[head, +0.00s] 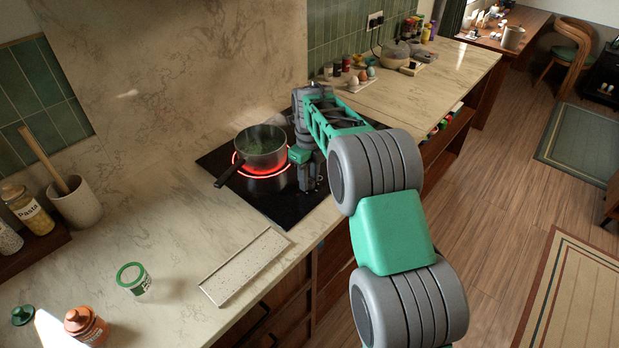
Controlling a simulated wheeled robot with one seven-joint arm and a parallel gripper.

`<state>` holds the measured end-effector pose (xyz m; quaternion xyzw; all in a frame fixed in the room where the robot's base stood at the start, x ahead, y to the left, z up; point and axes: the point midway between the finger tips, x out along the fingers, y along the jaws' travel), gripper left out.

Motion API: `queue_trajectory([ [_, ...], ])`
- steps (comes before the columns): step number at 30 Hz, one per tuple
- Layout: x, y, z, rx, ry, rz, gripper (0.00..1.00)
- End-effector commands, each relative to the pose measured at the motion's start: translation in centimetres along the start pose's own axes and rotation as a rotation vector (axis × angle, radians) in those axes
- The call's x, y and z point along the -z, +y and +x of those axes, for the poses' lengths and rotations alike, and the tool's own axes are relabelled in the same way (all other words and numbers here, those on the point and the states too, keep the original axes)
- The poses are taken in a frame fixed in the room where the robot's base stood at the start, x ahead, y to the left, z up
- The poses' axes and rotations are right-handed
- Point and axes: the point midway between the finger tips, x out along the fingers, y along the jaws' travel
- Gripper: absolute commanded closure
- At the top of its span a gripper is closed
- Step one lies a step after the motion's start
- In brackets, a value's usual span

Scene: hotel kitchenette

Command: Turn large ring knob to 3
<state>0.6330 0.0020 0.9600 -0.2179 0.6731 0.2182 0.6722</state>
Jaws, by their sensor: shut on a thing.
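The black cooktop (285,206) is set into the marble counter. Its large ring (265,176) glows red under a dark saucepan (250,158) with something green inside. My gripper (309,186) points down at the front right of the cooktop, to the right of the pan. It is shut on a knob there, low on the cooktop surface. The fingers and arm hide most of the knob, and its markings and pointer cannot be read.
The pan's handle (229,175) sticks out toward the front left. A speckled tray (246,267) and a green-rimmed jar (134,279) stand left of the cooktop. Eggs on a board (360,84) lie behind my arm. The counter (170,215) between pan and jar is clear.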

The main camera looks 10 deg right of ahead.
Motion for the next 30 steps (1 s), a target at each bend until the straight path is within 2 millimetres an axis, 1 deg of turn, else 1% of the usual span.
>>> queue_trajectory([
  [1,-0.3,-0.2,-0.5,0.008,-0.011,-0.001,1.00],
  [2,-0.3,-0.2,-0.5,0.008,-0.011,-0.002,0.66],
  [9,-0.1,-0.1,-0.2,0.004,-0.006,-0.001,0.46],
  [16,-0.1,-0.1,-0.1,0.002,-0.003,-0.001,0.46],
  [19,-0.1,-0.1,-0.8,0.003,-0.004,-0.002,0.46],
  [22,-0.2,-0.1,-2.4,0.004,-0.006,-0.002,0.46],
  [27,-0.2,-0.1,-6.0,0.005,-0.006,-0.002,0.46],
  [30,-0.2,-0.1,-7.3,0.004,-0.005,-0.001,0.46],
])
